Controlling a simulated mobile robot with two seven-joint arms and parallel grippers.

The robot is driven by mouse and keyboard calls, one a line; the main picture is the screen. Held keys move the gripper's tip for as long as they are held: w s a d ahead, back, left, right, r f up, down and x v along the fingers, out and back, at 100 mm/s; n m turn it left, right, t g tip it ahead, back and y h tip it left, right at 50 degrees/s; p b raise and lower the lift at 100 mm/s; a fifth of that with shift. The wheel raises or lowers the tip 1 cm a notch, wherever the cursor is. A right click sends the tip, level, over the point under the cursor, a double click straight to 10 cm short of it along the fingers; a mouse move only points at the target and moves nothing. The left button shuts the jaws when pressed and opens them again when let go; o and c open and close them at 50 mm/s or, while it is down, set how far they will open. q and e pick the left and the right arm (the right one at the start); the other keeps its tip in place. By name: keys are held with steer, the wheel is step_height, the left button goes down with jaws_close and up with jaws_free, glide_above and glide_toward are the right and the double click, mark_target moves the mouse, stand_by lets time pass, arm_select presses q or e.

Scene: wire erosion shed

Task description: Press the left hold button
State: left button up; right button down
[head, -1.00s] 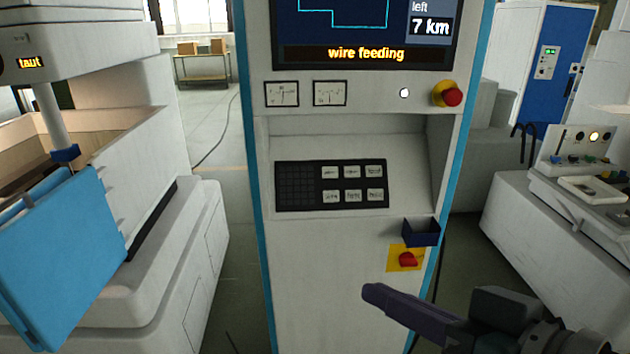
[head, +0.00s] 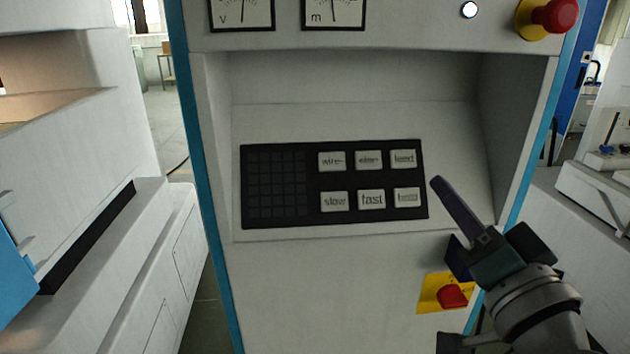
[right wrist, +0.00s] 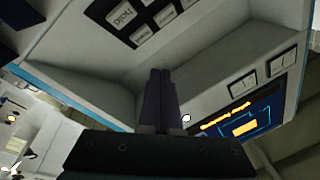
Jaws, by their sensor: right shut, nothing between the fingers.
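The keypad (head: 275,214) is a black panel in the recess of the white cabinet. Its right part carries pale keys in two rows. The top row has two wire keys (head: 332,161) (head: 368,160) and a key with small blurred print (head: 404,159). Below are slow (head: 334,202), fast (head: 371,199) and another blurred key (head: 407,197). My left gripper is out of view.
Two dials (head: 241,12) (head: 333,12), a white lamp (head: 469,10) and a red mushroom button (head: 554,15) sit above the recess. A dark blue box (head: 458,258) and a red switch on a yellow plate (head: 430,293) are below right, close to my right gripper. The recess walls flank the keypad.

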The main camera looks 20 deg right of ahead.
mark_target(417, 204)
steer(key=shift+s, duration=0.1)
steer(key=shift+w+d+f+b, duration=0.3)
steer(key=shift+w+f+b, duration=0.55)
steer(key=shift+w+b, duration=0.4)
steer(key=shift+w+d+f+b, duration=0.25)
steer(key=shift+w+f+b, duration=0.75)
steer(key=shift+b, duration=0.4)
steer(key=shift+w+d+f+b, duration=0.3)
steer(key=shift+w+f+b, duration=0.45)
steer(key=shift+w+b, duration=0.55)
steer(key=shift+f, duration=0.1)
steer(key=shift+w+f+b, duration=0.15)
steer(key=shift+w+b, duration=0.1)
steer(key=shift+b, duration=0.1)
